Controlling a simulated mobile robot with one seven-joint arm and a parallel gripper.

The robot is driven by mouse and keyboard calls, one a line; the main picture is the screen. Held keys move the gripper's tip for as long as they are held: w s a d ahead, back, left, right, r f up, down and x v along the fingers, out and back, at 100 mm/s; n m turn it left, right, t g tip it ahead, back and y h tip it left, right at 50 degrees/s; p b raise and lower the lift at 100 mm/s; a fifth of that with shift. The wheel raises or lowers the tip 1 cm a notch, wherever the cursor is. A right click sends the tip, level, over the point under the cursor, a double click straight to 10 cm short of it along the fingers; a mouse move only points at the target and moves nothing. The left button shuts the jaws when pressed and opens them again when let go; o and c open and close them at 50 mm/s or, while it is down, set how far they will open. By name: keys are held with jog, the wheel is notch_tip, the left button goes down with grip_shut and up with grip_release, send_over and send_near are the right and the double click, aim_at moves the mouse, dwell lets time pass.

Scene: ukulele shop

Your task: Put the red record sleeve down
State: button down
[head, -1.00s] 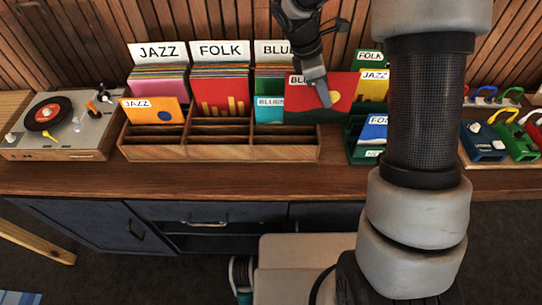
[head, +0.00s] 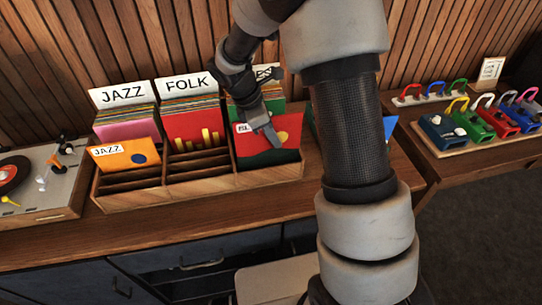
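The red record sleeve (head: 292,131) has a yellow disc, a dark green lower band and a white label that is partly covered. It stands nearly upright at the right-hand compartment of the wooden record crate (head: 200,190), its lower edge meeting the crate's front wall. I cannot tell whether it rests on the bottom. My gripper (head: 264,130) comes from above and is shut on the sleeve's upper edge, one finger showing in front. The divider card behind is mostly hidden by my gripper.
JAZZ (head: 123,94) and FOLK (head: 186,86) dividers stand left with records. An orange JAZZ sleeve (head: 125,155) is in the left compartment. A turntable (head: 45,185) is at far left. My arm hides much of the counter right of the crate.

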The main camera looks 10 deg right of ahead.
jog(key=shift+f+b, duration=0.55)
jog(key=shift+f, duration=2.55)
jog(key=c, duration=2)
grip_release()
